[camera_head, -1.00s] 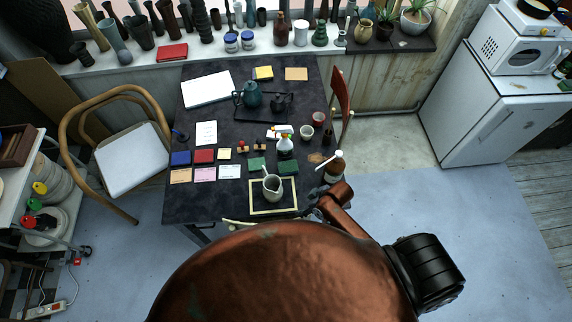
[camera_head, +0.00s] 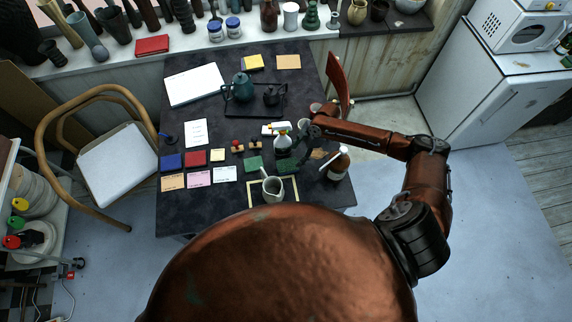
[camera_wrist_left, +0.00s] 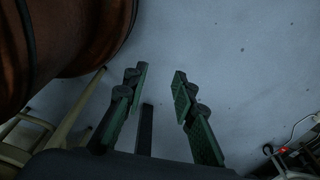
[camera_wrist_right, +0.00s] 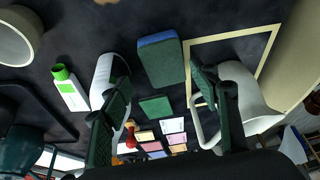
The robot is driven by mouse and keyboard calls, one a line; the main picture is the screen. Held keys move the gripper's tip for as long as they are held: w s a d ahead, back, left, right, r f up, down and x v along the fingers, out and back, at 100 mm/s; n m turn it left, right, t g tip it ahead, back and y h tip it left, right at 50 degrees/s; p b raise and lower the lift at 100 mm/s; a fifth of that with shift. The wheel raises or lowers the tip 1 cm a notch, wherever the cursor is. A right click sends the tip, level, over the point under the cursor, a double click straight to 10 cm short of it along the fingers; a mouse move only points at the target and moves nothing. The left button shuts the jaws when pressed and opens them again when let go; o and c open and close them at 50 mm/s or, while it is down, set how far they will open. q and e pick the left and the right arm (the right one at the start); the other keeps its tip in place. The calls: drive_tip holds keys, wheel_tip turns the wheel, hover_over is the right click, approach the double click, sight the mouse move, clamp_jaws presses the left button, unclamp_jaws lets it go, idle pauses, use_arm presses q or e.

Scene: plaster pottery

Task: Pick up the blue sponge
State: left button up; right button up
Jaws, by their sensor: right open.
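The sponge has a dark green upper face and a blue edge. It lies on the dark table near the framed square, and in the head view it shows as a green block (camera_head: 287,166). In the right wrist view the sponge (camera_wrist_right: 161,62) lies ahead of and between the spread fingertips, untouched. My right gripper (camera_head: 302,148) is open and empty above the table, close to the sponge; its fingers (camera_wrist_right: 160,84) stand wide apart. My left gripper (camera_wrist_left: 159,75) is open and empty over the bare floor, outside the head view.
A grey pitcher (camera_head: 272,188) stands in the pale frame right beside the sponge. Another green block (camera_head: 254,164) lies left. A teapot (camera_head: 241,88) stands on a tray further back.

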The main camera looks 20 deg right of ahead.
sight(288, 164)
drive_tip(key=x, duration=0.2)
drive_tip(key=a+p+x, duration=0.1)
drive_tip(key=x, duration=0.3)
drive_tip(key=shift+a+r, duration=0.15)
drive_tip(key=shift+a, duration=0.05)
drive_tip(key=shift+a+f, duration=0.2)
drive_tip(key=shift+f, duration=0.3)
drive_tip(key=shift+f, duration=0.3)
drive_tip(key=c, duration=0.5)
